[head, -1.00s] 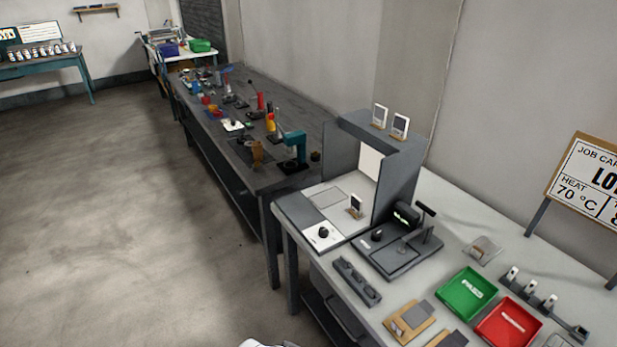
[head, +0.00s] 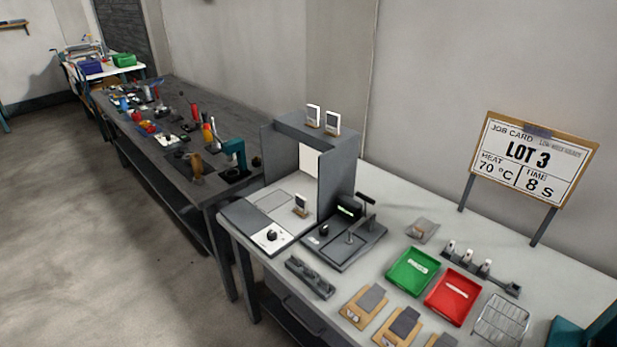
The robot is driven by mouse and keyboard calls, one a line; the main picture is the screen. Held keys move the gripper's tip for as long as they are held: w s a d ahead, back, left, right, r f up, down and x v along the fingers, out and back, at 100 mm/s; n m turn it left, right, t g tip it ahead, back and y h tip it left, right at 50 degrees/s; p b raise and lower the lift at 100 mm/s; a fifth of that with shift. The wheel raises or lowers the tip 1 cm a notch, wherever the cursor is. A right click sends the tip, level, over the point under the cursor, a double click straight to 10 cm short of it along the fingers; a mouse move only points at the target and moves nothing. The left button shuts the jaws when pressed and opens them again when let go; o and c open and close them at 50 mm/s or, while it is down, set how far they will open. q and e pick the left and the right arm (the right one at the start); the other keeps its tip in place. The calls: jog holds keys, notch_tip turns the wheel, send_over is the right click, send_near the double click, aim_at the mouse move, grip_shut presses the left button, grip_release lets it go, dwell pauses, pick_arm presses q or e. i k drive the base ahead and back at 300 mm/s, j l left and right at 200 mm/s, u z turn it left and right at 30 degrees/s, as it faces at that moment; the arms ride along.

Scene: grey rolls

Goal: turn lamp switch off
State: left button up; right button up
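A grey three-sided booth (head: 338,180) stands on the near bench, with a white panel inside its back. At its front left corner is a white plate (head: 262,244) with a black knob (head: 271,236), which looks like the lamp switch. Its on or off setting is too small to read. A small white-faced card on a wooden stand (head: 301,204) sits on the booth floor. Two similar cards (head: 323,119) stand on top of the booth. Neither of my grippers is in view.
A dark press-like device (head: 345,238) stands right of the booth. A grey holder (head: 310,277), green tray (head: 412,271), red tray (head: 452,296) and wire rack (head: 501,320) share the bench. A job card board (head: 531,157) stands behind. Open floor (head: 90,240) lies left.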

aim_at(272, 234)
jog(key=i+j+u, duration=0.25)
jog(key=i+j, duration=0.6)
jog(key=j, duration=0.05)
